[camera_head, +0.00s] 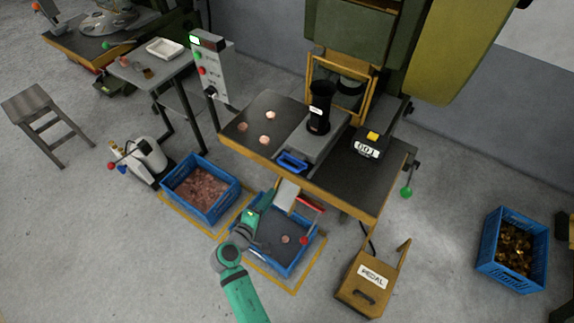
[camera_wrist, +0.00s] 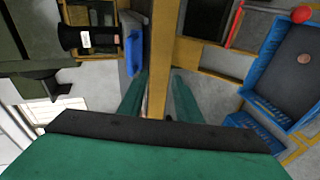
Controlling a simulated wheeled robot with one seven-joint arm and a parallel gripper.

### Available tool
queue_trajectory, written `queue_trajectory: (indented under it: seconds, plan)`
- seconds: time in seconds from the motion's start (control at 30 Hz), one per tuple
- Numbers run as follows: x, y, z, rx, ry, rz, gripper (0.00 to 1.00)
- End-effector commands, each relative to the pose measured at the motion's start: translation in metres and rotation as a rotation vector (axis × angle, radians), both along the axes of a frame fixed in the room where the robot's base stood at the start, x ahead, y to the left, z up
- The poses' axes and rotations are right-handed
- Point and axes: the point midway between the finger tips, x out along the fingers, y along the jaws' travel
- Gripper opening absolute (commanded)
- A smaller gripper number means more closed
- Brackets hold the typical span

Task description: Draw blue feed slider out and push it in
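The blue feed slider (camera_head: 292,162) sits at the front of the grey feed block on the press table, below the black upright tube (camera_head: 320,100). It looks like a blue frame with a dark opening. In the wrist view the blue slider (camera_wrist: 133,50) lies just beyond the tip of the left-hand finger. My gripper (camera_head: 268,197) is in front of and below the table's front edge, apart from the slider. In the wrist view my gripper (camera_wrist: 160,76) has its two green fingers spread with nothing held between them. How far the slider is drawn out is hard to tell.
The table's yellow front edge (camera_wrist: 162,60) runs between the fingers in the wrist view. A blue crate (camera_head: 293,262) stands below my gripper, beside a crate of copper pieces (camera_head: 190,207). A grey chute (camera_head: 287,193) is close to my gripper. Copper discs (camera_head: 267,140) lie on the table.

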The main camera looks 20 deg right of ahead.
Motion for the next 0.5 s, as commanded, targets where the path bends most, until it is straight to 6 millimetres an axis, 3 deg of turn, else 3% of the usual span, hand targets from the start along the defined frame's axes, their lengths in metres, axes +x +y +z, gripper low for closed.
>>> queue_trajectory:
  seconds: [0.03,0.2,0.5]
  plan:
    - [0.013,-0.004,0.013,-0.038,-0.004,-0.026,0.31]
    - [0.032,-0.014,0.041,-0.122,-0.004,-0.095,0.31]
    - [0.047,-0.041,0.046,-0.147,-0.003,-0.132,0.31]
